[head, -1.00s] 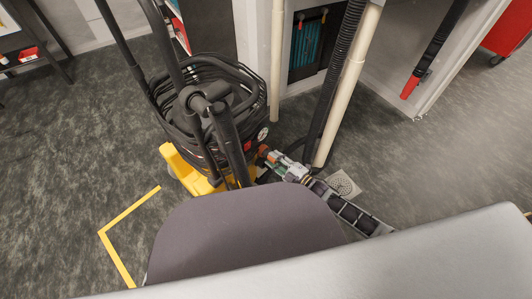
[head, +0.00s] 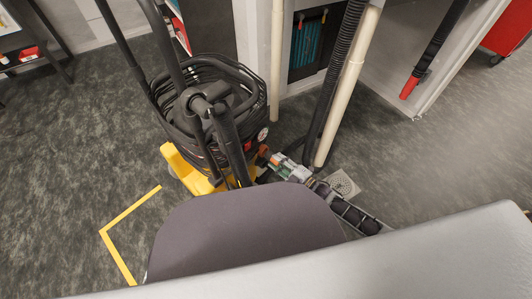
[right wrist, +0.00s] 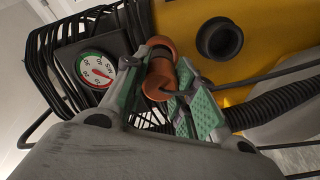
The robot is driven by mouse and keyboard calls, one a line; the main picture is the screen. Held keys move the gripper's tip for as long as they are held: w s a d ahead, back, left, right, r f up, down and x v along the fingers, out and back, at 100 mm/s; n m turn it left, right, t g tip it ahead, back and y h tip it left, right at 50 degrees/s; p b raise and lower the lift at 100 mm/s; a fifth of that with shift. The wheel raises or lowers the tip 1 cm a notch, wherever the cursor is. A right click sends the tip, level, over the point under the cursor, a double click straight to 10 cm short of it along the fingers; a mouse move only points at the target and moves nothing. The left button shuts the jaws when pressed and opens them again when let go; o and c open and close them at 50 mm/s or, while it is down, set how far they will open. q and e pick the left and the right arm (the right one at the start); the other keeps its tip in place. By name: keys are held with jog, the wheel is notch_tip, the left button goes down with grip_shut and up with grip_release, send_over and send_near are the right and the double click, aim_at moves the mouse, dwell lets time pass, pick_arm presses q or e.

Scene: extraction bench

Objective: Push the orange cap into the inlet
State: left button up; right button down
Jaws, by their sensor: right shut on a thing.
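In the right wrist view, my right gripper (right wrist: 170,62) is shut on the orange cap (right wrist: 160,76), which sits between its green-padded fingers. The inlet appears to be the black round port (right wrist: 219,39) on the yellow body, to the right of the cap in that view. The cap and the port are apart, and the port's opening faces the camera. In the head view, my right gripper (head: 274,160) is low at the right side of the yellow-based machine (head: 190,178). The inlet is hidden in that view. My left gripper is not in view.
A pressure gauge (right wrist: 95,68) and black coiled cable (right wrist: 50,80) are close to the left of my gripper. A black corrugated hose (right wrist: 280,102) runs at the right. A beige pipe (head: 347,85) stands behind my right arm. Open floor lies to the left.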

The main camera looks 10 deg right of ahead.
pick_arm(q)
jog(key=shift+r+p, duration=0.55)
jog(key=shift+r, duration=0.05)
pick_arm(e)
jog(key=shift+v, duration=1.25)
pick_arm(q)
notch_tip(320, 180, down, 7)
jog(key=b, duration=0.7)
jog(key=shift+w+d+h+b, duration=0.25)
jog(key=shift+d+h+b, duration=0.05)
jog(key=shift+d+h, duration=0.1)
pick_arm(e)
notch_tip(320, 180, down, 9)
jog(key=shift+w+f, duration=0.2)
jog(key=shift+f, duration=0.05)
dwell(1.6)
pick_arm(q)
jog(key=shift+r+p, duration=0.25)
jog(key=shift+p, duration=0.05)
pick_arm(e)
jog(key=shift+a, duration=0.2)
dwell(2.0)
